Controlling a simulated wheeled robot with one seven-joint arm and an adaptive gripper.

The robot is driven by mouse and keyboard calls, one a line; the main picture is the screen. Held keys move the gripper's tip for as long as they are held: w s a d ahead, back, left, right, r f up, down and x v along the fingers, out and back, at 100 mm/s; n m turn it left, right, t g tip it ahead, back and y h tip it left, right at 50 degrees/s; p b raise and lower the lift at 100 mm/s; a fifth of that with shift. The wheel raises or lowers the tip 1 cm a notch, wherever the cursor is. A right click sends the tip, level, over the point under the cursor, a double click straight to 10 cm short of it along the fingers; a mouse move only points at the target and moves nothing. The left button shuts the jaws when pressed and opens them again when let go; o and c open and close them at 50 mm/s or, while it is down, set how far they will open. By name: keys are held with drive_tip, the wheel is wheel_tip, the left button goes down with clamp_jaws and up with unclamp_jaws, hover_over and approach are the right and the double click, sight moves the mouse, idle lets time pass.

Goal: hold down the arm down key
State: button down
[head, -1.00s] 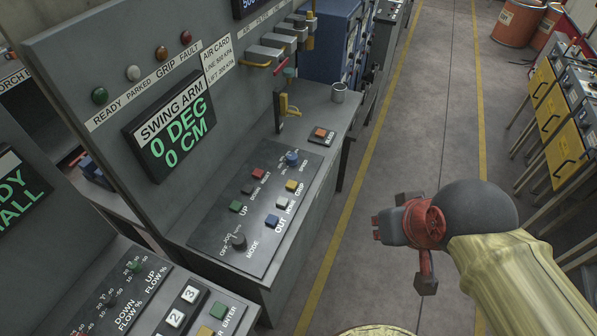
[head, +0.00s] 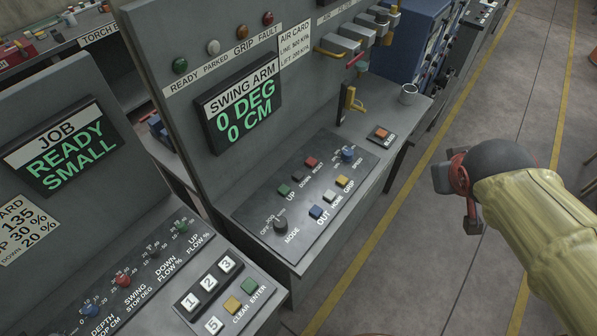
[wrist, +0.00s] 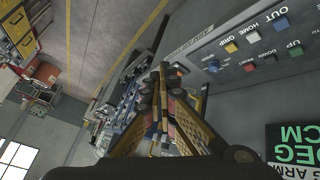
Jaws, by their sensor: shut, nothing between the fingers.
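The swing arm panel (head: 251,206) slopes on the grey console. Its black key (head: 297,176), labelled DOWN, sits between the green UP key (head: 283,189) and the red RESET key (head: 311,162). In the wrist view the dark DOWN key (wrist: 270,60) lies at upper right, beside the green key. My gripper (head: 440,180) is right of the console over the aisle, well apart from the keys. In the wrist view its fingers (wrist: 164,72) meet with nothing between them. The swing arm display (head: 238,104) reads 0 DEG, 0 CM.
Blue, white and yellow keys line the panel's front row, with a mode knob (head: 281,223) and a blue speed knob (head: 348,153). A job console (head: 65,150) is left. The aisle floor is clear.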

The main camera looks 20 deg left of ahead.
drive_tip(key=w+a+f+n+t+y+p, duration=0.1)
drive_tip(key=w+a+n, duration=0.3)
drive_tip(key=w+a, duration=0.45)
drive_tip(key=n+g+y+p, duration=0.3)
drive_tip(key=n+y, duration=0.4)
drive_tip(key=n, duration=0.4)
hover_over(296, 176)
wheel_tip(296, 176, down, 17)
drive_tip(key=shift+r, duration=0.15)
wheel_tip(296, 176, down, 8)
drive_tip(key=b, duration=0.8)
drive_tip(key=shift+r, duration=0.25)
drive_tip(key=shift+f+b, duration=0.4)
drive_tip(key=shift+f, duration=0.25)
